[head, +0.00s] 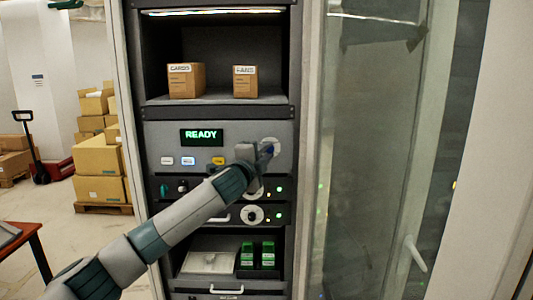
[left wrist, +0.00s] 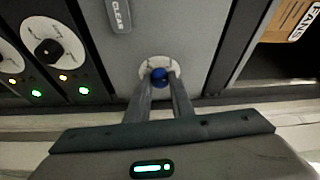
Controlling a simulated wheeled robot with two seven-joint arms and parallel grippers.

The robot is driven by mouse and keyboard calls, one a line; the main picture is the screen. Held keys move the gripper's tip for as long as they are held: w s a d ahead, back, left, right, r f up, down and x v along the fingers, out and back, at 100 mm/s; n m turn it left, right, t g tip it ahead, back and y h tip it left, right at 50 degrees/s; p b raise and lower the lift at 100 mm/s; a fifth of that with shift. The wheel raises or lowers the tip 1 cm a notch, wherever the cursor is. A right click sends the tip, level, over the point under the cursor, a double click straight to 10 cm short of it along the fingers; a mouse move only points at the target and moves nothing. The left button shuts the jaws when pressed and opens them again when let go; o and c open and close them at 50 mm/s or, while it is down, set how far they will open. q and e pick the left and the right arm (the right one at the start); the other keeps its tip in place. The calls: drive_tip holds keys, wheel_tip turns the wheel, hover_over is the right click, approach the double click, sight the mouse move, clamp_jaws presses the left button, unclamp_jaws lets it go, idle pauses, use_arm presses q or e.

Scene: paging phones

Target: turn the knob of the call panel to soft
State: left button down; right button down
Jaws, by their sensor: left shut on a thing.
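The call panel (head: 165,140) is a grey front in the rack with a lit green READY display (head: 202,137) and several small buttons below it. Its knob is blue on a white round dial; in the left wrist view the knob (left wrist: 159,76) sits between my fingertips. My left gripper (head: 267,150) reaches the panel's right side from the lower left, and its fingers are shut on the knob (left wrist: 159,90). The dial (left wrist: 145,66) is partly covered by the fingers, and its marks are too small to read. My right gripper is not in view.
Below are rack units with black knobs on white dials (head: 252,215) and green lights. A shelf above holds two cartons, one labelled FANS (head: 245,84). A glass door (head: 375,150) stands open at the right. Stacked boxes (head: 98,165) and a pallet jack are at the left.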

use_arm(q)
drive_tip(key=shift+m+g, duration=0.3)
drive_tip(key=shift+m, duration=0.2)
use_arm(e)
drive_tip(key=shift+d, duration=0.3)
use_arm(q)
drive_tip(key=c, duration=1.6)
unclamp_jaws()
drive_tip(key=shift+w, duration=0.1)
drive_tip(key=shift+o, duration=0.2)
